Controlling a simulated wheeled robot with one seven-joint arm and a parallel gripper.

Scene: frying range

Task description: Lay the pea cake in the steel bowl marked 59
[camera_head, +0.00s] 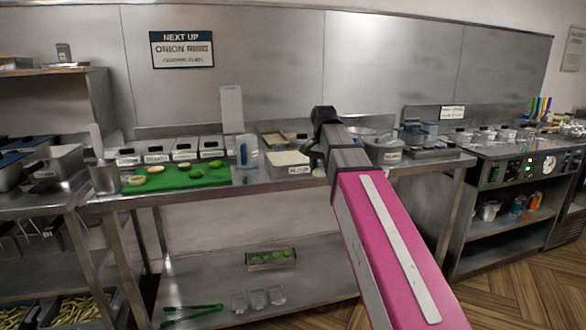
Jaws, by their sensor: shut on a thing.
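My gripper (315,157) is partly in view at the end of my arm, above the back part of the steel counter. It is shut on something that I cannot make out. Green cakes, one (195,173) in the middle and one (215,164) at the back right, lie with pale round ones on the green board (160,183) at the left. A round steel bowl (361,132) stands just right of my wrist, partly hidden. A round steel container (386,154) with a label stands in front of it. I cannot read a 59 on either.
Labelled steel bins (184,149) line the counter's back left. A clear blue-tinted container (247,152) and a pale-filled tray (288,160) stand right of the board. A scale-like device (430,150) is at the right. The lower shelf (200,290) holds green tongs (193,309) and a tray (271,262) of green pieces.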

